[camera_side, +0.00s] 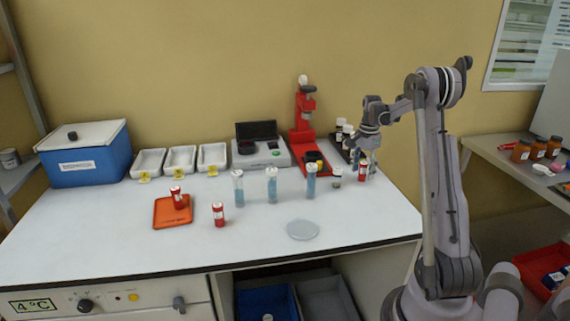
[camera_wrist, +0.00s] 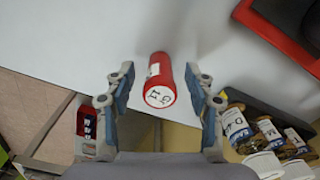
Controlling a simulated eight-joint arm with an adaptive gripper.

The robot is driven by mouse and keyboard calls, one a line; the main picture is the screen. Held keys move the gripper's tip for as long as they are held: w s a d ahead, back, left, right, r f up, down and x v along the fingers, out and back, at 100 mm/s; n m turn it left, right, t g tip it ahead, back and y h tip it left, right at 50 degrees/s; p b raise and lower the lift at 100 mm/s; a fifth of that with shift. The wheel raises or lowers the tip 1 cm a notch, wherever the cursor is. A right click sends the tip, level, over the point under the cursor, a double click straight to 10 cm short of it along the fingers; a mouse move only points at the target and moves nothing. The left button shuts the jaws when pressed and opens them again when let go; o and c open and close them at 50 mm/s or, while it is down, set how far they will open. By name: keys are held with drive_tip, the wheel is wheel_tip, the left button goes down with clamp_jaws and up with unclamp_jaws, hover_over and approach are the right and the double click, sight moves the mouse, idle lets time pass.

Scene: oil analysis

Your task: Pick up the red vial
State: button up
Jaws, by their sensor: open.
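A red vial with a white label and a marked cap (camera_wrist: 160,80) shows in the wrist view between the two fingers of my gripper (camera_wrist: 159,72). The fingers are open, with a gap on each side of the vial. In the side view, my gripper (camera_side: 368,158) is at the right of the bench, pointing down, at the same red vial (camera_side: 363,173), which stands partly hidden by the fingers. Another red vial (camera_side: 219,215) stands on the bench, left of centre. A third red vial (camera_side: 178,198) is on the orange tray (camera_side: 162,214).
A small capped jar (camera_side: 337,177) stands just left of my gripper. A black rack (camera_side: 351,148) of bottles and a red stand (camera_side: 305,120) are behind it. Three tall blue-liquid tubes (camera_side: 272,187) and a clear dish (camera_side: 303,230) are further left. The front bench is mostly clear.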

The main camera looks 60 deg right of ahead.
drive_tip(key=c, duration=1.1)
drive_tip(key=shift+r, duration=0.1)
